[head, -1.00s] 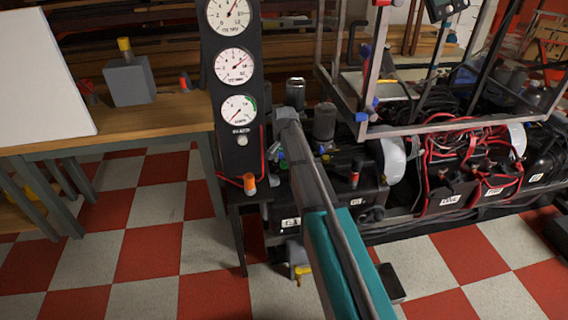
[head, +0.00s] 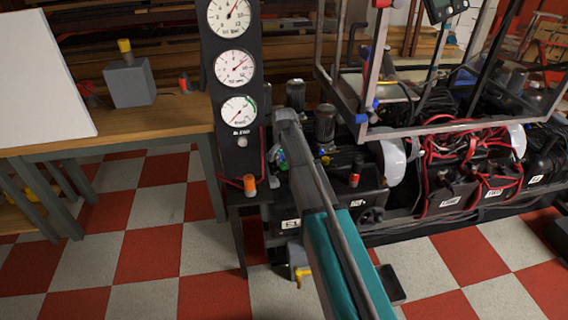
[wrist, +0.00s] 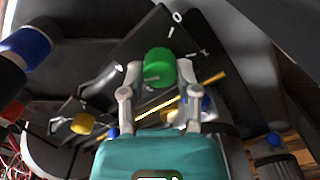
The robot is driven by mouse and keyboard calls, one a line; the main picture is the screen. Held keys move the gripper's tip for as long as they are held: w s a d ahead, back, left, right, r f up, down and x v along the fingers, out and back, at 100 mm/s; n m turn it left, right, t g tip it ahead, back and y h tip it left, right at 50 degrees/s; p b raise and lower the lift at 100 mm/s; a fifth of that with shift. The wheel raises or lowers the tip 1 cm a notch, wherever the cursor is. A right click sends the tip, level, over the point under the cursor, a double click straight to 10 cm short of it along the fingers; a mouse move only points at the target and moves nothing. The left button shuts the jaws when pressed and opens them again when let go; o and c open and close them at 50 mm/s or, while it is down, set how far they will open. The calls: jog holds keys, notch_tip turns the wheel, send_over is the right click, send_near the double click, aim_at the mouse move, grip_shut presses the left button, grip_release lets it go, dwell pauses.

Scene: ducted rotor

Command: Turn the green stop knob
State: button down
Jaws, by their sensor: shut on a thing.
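The green stop knob (wrist: 159,62) is in the upper middle of the wrist view, on a dark plate with white marks beside it. My gripper (wrist: 159,72) has one finger on each side of the knob and is shut on it. The fingers cover the sides of the knob, and its base is hard to make out. In the head view my arm reaches in from the bottom to the machine beside the gauge panel (head: 232,112). There the arm hides most of the gripper, and the knob cannot be made out clearly.
The wrist view shows a blue knob (wrist: 32,42) at left and a yellow knob (wrist: 82,123) below it. In the head view, an orange-topped part (head: 249,183) stands below the gauges. A wooden bench (head: 160,118) is at left, and a metal frame (head: 400,131) at right.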

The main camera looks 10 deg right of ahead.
jog(key=n, duration=0.5)
jog(key=shift+n, duration=0.3)
jog(key=n, duration=0.5)
jog(key=shift+a+n, duration=0.1)
jog(key=shift+n, duration=0.3)
jog(key=shift+c, duration=1.7)
grip_release()
jog(key=shift+m, duration=0.4)
